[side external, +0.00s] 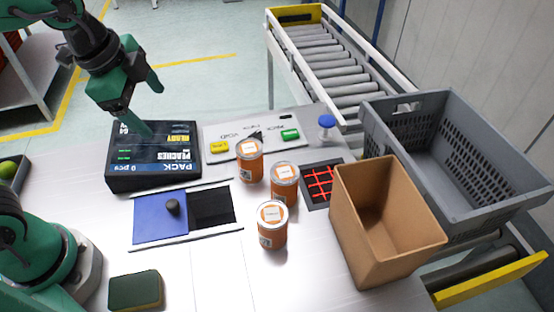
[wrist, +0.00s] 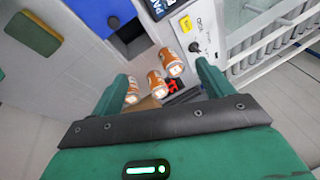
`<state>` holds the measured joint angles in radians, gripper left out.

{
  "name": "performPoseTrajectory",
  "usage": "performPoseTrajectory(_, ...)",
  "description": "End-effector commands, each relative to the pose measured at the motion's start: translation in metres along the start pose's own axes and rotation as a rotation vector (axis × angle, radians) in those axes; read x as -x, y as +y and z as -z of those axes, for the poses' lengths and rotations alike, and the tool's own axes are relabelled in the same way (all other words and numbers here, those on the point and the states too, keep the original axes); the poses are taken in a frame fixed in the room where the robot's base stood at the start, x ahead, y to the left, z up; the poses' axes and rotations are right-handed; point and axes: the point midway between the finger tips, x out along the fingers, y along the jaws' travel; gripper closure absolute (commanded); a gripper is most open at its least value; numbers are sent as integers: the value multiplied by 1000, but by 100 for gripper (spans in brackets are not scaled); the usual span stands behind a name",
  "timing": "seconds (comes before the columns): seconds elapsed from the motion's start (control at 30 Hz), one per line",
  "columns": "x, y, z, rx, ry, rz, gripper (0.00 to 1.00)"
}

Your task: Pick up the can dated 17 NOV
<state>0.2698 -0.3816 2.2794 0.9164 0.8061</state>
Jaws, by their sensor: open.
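Three orange cans with silver rims and pale lid labels stand on the table in the side external view: a back can (side external: 249,165), a middle can (side external: 284,188) and a front can (side external: 271,232). The lid print is too small to read, so I cannot tell which is dated 17 NOV. In the wrist view the cans show as one at upper right (wrist: 171,62), one in the middle (wrist: 157,85) and one at lower left (wrist: 132,90), framed between my fingers. My gripper (side external: 143,106) is open and empty, up at the left over the dark display box, away from the cans.
A display box (side external: 150,180) reading PACK PEACHES stands left. A blue sliding panel (side external: 157,222) with a knob lies before it. A switch panel (side external: 221,137) is behind the cans. A red grid pad (side external: 318,184), cardboard box (side external: 388,245) and grey crate (side external: 475,197) stand right.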

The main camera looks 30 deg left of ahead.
Motion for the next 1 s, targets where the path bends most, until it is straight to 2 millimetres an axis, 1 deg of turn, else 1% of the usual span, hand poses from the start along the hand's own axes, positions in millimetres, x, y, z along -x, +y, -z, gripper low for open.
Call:
performPoseTrajectory(0.03, -5, 1, 10, -92, -5, -19, 21)
performPoseTrajectory(0.27, -27, 11, 52, -513, -13, -91, 21)
performPoseTrajectory(0.47, -49, 26, 87, -880, -6, -154, 21)
performPoseTrajectory(0.77, -87, 62, 137, -1431, 30, -252, 21)
performPoseTrajectory(1.0, -119, 100, 170, -1851, 78, -330, 21)
